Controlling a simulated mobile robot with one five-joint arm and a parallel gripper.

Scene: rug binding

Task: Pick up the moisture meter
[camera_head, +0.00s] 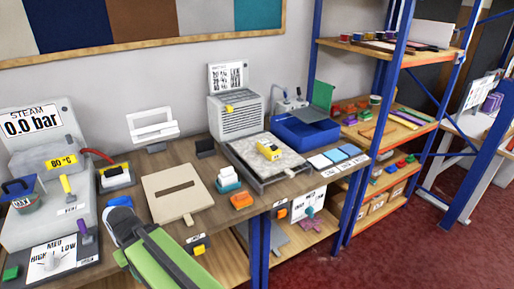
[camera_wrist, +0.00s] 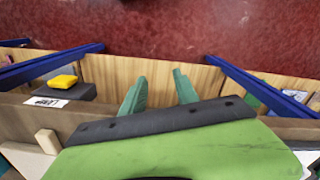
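A small yellow device with a dark face (camera_head: 269,151), which looks like the moisture meter, lies on the pale slab in a grey tray (camera_head: 262,182) on the bench, right of centre in the head view. I cannot read a name on it. My gripper's two green fingers (camera_wrist: 158,90) are spread apart with nothing between them in the wrist view, above the wooden lower shelf. In the head view my green arm is over the bench's front left, well left of the device; the fingertips are hidden there. The device does not show in the wrist view.
A beige board (camera_head: 178,190), an orange block (camera_head: 242,201) and a teal-and-white item (camera_head: 228,180) stand between my arm and the tray. A blue bin (camera_head: 305,131) is behind it. Another yellow item (camera_wrist: 62,82) sits on a dark block below. Blue posts flank the shelves.

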